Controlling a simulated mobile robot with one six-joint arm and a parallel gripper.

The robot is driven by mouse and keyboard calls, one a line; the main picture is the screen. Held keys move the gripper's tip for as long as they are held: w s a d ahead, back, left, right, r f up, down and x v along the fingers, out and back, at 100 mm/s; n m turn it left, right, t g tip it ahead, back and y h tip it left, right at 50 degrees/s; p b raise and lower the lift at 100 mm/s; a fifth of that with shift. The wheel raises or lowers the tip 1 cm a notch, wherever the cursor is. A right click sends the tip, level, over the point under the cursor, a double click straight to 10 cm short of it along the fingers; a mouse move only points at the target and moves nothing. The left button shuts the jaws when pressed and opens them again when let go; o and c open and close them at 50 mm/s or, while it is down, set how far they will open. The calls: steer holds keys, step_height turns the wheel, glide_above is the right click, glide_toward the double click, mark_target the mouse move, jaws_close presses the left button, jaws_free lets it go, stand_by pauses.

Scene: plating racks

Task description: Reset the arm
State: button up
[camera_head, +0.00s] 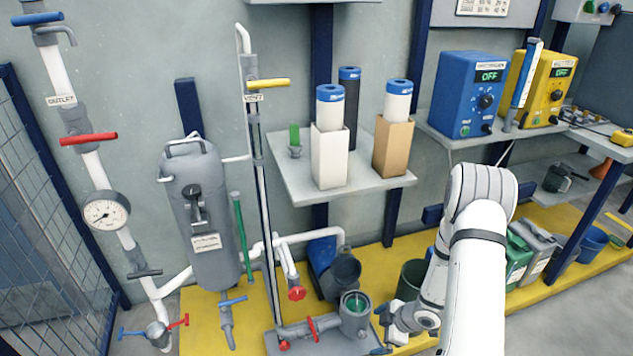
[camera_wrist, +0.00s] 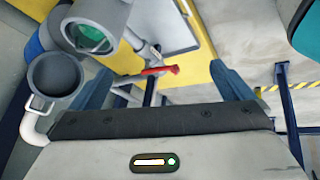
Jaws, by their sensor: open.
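My white arm (camera_head: 476,260) reaches down from the right of centre in the head view. My gripper (camera_head: 380,335) hangs low, close to the right of a grey upright pipe cup (camera_head: 356,322) with green inside. In the wrist view my gripper (camera_wrist: 160,85) has its two dark blue-grey fingers wide apart. Nothing is held between them. The cup with green inside (camera_wrist: 98,22) shows at the upper left there, with a grey open-mouthed vessel (camera_wrist: 55,75) to its left. A red valve handle (camera_wrist: 160,70) lies beyond the fingers.
A shelf (camera_head: 310,187) holds tall boxes with blue-topped cylinders. A blue power unit (camera_head: 468,95) and a yellow one (camera_head: 548,88) stand on the right shelf. A grey tank (camera_head: 203,220) and pipes fill the left. A dark green bucket (camera_head: 411,278) is close behind my arm.

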steer(key=w+d+r+m+t+h+p, duration=0.1)
steer(key=d+r+m+h+p, duration=0.15)
steer(key=r, duration=0.65)
steer(key=w+d+r+m+h+p, duration=0.1)
steer(key=w+r+h+p, duration=0.15)
steer(key=r, duration=0.65)
steer(key=w+d+r+m+t+h+p, duration=0.1)
steer(key=d+r+m+p, duration=0.15)
steer(key=r, duration=0.55)
steer(key=s+r+m+h+p, duration=0.1)
steer(key=s+r+m+p, duration=0.15)
steer(key=r, duration=0.65)
steer(key=s+r+m+h+p, duration=0.15)
steer(key=s+r+p, duration=0.25)
steer(key=r, duration=0.5)
steer(key=s+a+r+m+g+y+p, duration=0.1)
steer(key=s+a+r+m+p, duration=0.2)
steer(key=s+r, duration=0.5)
steer(key=s+a+r+m+g+y+p, duration=0.1)
steer(key=s+a+r+m+y+p, duration=0.1)
steer(key=s+r, duration=0.6)
steer(key=a+r+m+p, duration=0.1)
steer(key=a+p, duration=0.1)
steer(key=a, duration=0.1)
steer(key=shift+s+a+g, duration=0.3)
steer(key=shift+s+a, duration=0.05)
steer(key=shift+c, duration=0.3)
